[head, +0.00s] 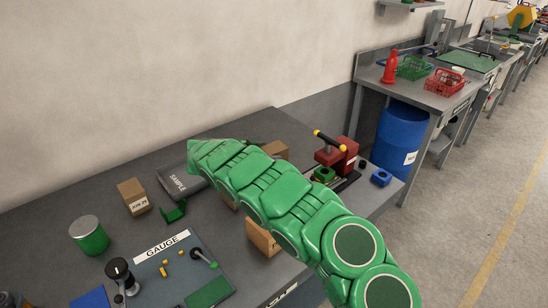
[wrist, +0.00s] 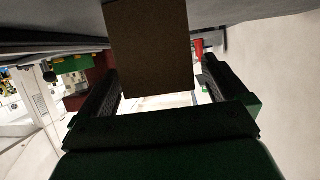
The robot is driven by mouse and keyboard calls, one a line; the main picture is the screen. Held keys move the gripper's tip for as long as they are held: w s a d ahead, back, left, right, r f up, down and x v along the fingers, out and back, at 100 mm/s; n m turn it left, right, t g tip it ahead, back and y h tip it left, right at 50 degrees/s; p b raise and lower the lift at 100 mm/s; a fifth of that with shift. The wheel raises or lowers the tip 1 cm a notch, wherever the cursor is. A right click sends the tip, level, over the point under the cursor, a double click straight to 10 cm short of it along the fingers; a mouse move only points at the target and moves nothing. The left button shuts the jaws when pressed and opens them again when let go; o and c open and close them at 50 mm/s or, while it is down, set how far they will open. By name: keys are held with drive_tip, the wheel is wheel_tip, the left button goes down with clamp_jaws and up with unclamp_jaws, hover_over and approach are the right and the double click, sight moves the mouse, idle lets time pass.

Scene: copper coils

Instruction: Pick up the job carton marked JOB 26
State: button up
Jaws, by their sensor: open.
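In the wrist view a plain brown carton (wrist: 152,45) fills the space ahead of my gripper (wrist: 157,70). The gripper is open, with one dark finger on each side of the carton and gaps between. No label shows on this face. In the head view my arm hides the gripper. One carton (head: 275,150) shows beyond the arm, and another carton (head: 260,238) stands partly hidden on its near side. A third carton (head: 134,196) at the left has a label too small to read surely. I cannot tell which one is marked JOB 26.
On the grey bench (head: 70,205) are a grey SAMPLE box (head: 182,185), a green can (head: 89,236), a GAUGE board (head: 150,270) and a red press (head: 335,160). A blue drum (head: 400,135) stands beyond the bench. The wall runs behind.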

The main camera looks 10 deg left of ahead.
drive_tip(key=x, duration=0.3)
drive_tip(key=shift+w+d, duration=0.1)
drive_tip(key=shift+d, duration=0.15)
drive_tip(key=c, duration=1.1)
drive_tip(key=shift+c, duration=0.2)
